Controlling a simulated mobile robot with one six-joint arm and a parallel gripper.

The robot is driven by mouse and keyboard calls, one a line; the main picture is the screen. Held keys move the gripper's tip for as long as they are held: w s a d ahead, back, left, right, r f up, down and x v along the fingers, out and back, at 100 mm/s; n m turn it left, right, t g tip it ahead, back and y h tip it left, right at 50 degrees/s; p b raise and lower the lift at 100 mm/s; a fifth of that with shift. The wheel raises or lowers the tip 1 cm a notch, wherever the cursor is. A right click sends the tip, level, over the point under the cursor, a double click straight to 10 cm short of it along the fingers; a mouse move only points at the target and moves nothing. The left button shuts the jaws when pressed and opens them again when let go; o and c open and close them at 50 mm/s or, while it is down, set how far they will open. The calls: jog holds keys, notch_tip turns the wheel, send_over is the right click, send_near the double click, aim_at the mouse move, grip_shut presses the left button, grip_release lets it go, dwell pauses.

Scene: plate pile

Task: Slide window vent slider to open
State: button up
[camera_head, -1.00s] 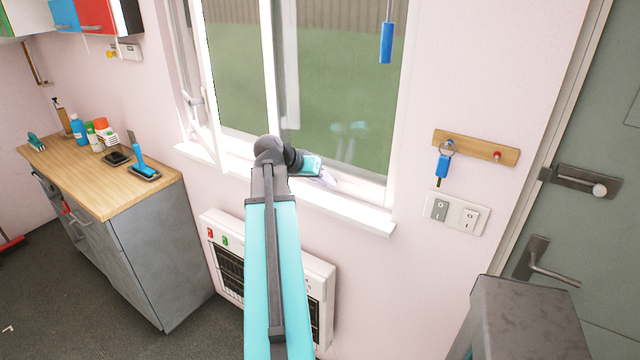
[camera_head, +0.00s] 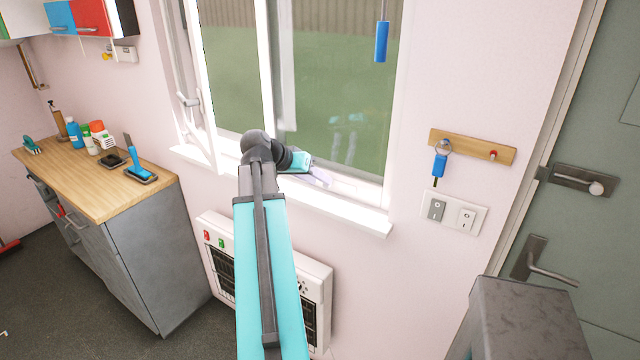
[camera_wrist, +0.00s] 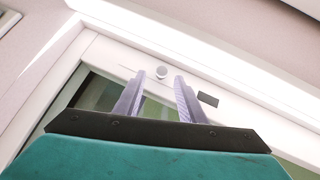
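In the head view my gripper (camera_head: 319,177) is at the lower part of the window, just above the sill (camera_head: 340,208). The knob cannot be made out there.
The window's left sash (camera_head: 205,110) stands ajar with its handle. A white heater (camera_head: 318,283) is on the wall below the sill. A wooden key rack (camera_head: 475,148) and switches (camera_head: 453,213) are to the right, then a grey door (camera_head: 600,130). A counter (camera_head: 85,180) stands left.

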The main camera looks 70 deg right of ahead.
jog(key=b+v, duration=0.2)
jog(key=v, duration=0.8)
jog(key=shift+w+r+b, duration=0.2)
jog(key=shift+b, duration=0.1)
jog(key=shift+w+a, duration=0.15)
jog(key=shift+a, duration=0.05)
jog(key=w+a+f+n, duration=0.2)
jog(key=w+a+f, duration=0.2)
jog(key=w+f, duration=0.35)
jog(key=w+a+f+n, duration=0.2)
jog(key=w+a+f, duration=0.2)
jog(key=w+f, duration=0.4)
jog(key=w+a+f+n+t+y, duration=0.1)
jog(key=w+a+f+n, duration=0.2)
jog(key=a+f, duration=0.65)
jog(key=w+a+f+n+y, duration=0.1)
jog(key=w+a+f+n, duration=0.15)
jog(key=a+f, duration=0.7)
jog(key=s+a+f+n+y+b, duration=0.1)
jog(key=s+a+f+n, duration=0.1)
jog(key=a+f, duration=0.65)
jog(key=s+a+f+n+y, duration=0.15)
jog(key=a+f, duration=0.45)
jog(key=f, duration=0.6)
jog(key=s+a+f+n+g+y, duration=0.1)
jog(key=s+a+f+n+y, duration=0.2)
jog(key=s+a+f, duration=1.1)
jog(key=shift+s+a+f+n+g+y+b, duration=0.35)
jog(key=shift+s+a+n, duration=0.25)
jog(key=shift+a+n, duration=1.15)
